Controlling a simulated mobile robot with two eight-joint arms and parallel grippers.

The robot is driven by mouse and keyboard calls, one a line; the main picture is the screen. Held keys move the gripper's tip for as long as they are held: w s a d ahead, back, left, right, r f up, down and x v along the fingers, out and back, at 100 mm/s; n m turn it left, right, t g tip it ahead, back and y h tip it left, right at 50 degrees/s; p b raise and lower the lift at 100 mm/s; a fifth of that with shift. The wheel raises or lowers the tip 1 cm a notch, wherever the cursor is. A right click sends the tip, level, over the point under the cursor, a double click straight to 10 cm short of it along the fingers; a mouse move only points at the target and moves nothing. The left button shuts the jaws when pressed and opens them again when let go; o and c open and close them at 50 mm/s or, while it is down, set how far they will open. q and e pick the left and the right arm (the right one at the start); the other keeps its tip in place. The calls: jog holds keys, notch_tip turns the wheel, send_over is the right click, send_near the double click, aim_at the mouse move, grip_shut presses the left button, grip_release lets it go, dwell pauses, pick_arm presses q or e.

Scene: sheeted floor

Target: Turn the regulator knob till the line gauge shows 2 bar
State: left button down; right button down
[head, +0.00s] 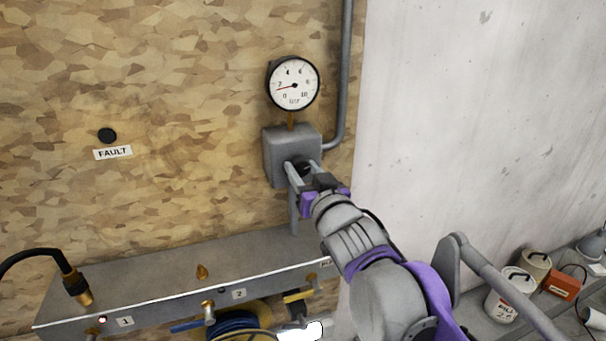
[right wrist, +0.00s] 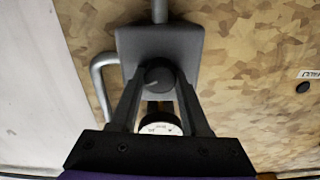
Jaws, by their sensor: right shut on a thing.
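The line gauge (head: 293,83) is a round white dial with a black rim on the wood-panelled wall. Its red needle points left, a little short of the 2 mark, between 0 and 2. Below it is the grey regulator box (head: 279,152). My right gripper (head: 303,166) is shut on the dark round regulator knob (right wrist: 158,74) on the front of the box, one finger on each side. In the right wrist view the gauge (right wrist: 160,127) shows only partly, behind the gripper. My left gripper is not in view.
A grey manifold shelf (head: 180,270) with brass fittings and numbered labels runs below. A black FAULT button (head: 107,135) is on the wall at left. A grey pipe (head: 345,75) passes right of the gauge. Tins (head: 501,307) and a red box (head: 564,283) stand at lower right.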

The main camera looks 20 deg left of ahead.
dwell(0.3)
jog(key=shift+c, duration=1.9)
grip_release()
jog(key=b+v, duration=0.1)
jog(key=v, duration=1)
jog(key=shift+w, duration=0.1)
